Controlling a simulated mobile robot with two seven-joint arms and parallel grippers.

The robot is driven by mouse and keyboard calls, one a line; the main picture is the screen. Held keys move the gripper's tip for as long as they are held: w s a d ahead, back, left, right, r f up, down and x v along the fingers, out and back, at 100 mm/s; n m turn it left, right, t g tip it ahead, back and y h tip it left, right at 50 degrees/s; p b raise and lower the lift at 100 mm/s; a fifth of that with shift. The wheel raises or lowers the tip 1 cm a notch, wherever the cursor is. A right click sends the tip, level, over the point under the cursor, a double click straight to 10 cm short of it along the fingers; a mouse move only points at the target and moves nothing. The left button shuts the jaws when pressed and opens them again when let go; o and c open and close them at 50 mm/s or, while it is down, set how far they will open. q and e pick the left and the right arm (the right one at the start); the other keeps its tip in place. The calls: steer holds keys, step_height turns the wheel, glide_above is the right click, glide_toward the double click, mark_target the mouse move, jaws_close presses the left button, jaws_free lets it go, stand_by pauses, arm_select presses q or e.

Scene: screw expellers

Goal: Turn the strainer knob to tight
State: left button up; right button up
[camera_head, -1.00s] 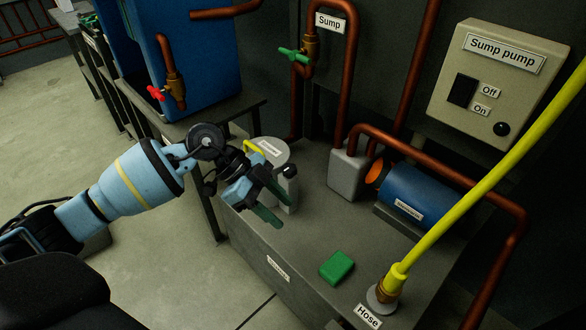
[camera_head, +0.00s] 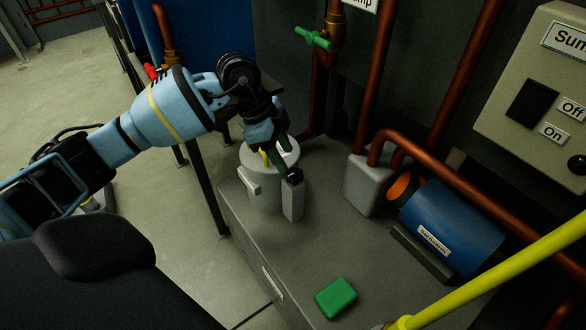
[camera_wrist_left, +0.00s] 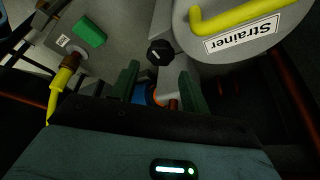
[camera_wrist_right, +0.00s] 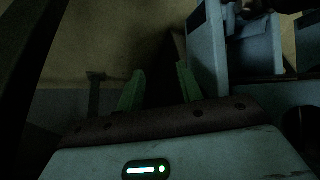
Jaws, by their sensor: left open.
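The strainer (camera_head: 262,195) is a pale grey cylinder with a yellow handle on its lid, standing on the grey tank top. Its black knob (camera_head: 294,176) sits on a small grey post at its right side. The left wrist view shows the knob (camera_wrist_left: 160,52) with a small light mark, beside the labelled strainer lid (camera_wrist_left: 232,18). My left gripper (camera_wrist_left: 158,72) is open, with the knob in line with the gap between its green fingers. It does not hold the knob; contact is not clear. My right gripper (camera_wrist_right: 160,72) is open and empty in the right wrist view.
A green block (camera_head: 336,297) lies on the tank top (camera_head: 265,262). A blue motor (camera_head: 450,225) and copper pipes stand to the right. A yellow hose (camera_head: 500,270) crosses the lower right. A green valve handle (camera_head: 313,39) is behind the strainer.

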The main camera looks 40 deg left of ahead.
mark_target(294, 173)
arm_select(q)
steer(key=b+x, duration=0.1)
steer(key=x, duration=0.4)
steer(key=shift+f+b, duration=0.15)
steer(key=shift+b, duration=0.15)
steer(key=shift+d+f, duration=0.15)
steer(key=shift+f, duration=0.1)
arm_select(e)
steer(key=shift+x, duration=1.05)
steer(key=shift+w+d, duration=0.1)
steer(key=shift+w, duration=0.05)
